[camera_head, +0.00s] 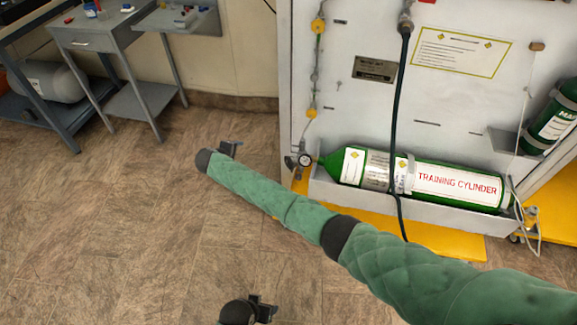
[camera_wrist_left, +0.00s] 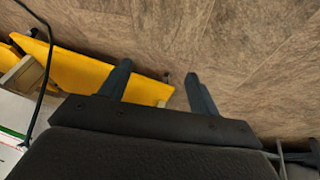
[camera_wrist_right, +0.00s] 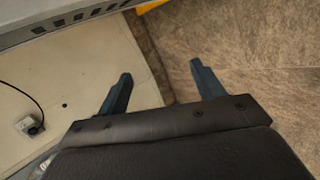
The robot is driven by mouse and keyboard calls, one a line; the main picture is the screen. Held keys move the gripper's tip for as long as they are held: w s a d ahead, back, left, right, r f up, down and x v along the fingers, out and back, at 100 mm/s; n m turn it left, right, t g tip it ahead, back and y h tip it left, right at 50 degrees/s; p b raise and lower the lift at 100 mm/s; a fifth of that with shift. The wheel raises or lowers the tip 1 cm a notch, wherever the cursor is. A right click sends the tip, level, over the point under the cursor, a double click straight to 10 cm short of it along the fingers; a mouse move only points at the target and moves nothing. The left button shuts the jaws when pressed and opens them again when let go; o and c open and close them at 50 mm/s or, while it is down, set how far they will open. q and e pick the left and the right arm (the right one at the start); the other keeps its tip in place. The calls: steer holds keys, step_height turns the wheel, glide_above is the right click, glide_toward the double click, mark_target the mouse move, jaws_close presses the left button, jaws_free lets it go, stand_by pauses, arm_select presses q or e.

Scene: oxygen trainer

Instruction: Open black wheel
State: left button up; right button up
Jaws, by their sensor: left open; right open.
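A green training cylinder (camera_head: 425,180) lies on its side in a tray on the white panel. At its left neck sits a small round gauge (camera_head: 305,160) with a dark rim and pale face. A small dark part (camera_head: 291,161) sits just left of the gauge; I cannot tell whether it is the black wheel. My right gripper (camera_head: 231,149) is open, empty and apart from the gauge, to its left; its spread fingers show in the right wrist view (camera_wrist_right: 161,75). My left gripper (camera_head: 263,309) is low in the head view; the left wrist view shows it open and empty (camera_wrist_left: 160,80).
The white panel (camera_head: 345,110) carries a dark hose (camera_head: 396,120) hanging across the cylinder. A yellow base (camera_head: 440,240) juts out below. A second green cylinder (camera_head: 558,118) stands at right. A grey table (camera_head: 95,35) is at upper left. The floor at left is clear.

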steer(key=s+d+f+n+h, duration=0.2)
steer(key=s+d+f+h, duration=0.15)
steer(key=d+h, duration=0.3)
steer(key=m+g+h, duration=0.1)
steer(key=h, duration=0.5)
glide_toward(287, 163)
steer(key=x, duration=0.3)
steer(key=shift+y, duration=0.25)
steer(key=x, duration=0.6)
steer(key=shift+w, duration=0.1)
arm_select(q)
step_height(287, 163, up, 12)
steer(key=w+d+h, duration=0.1)
steer(key=w, duration=0.1)
steer(key=shift+d+t, duration=0.3)
steer(key=shift+d, duration=0.1)
arm_select(e)
steer(key=shift+x, duration=0.85)
steer(key=c, duration=1)
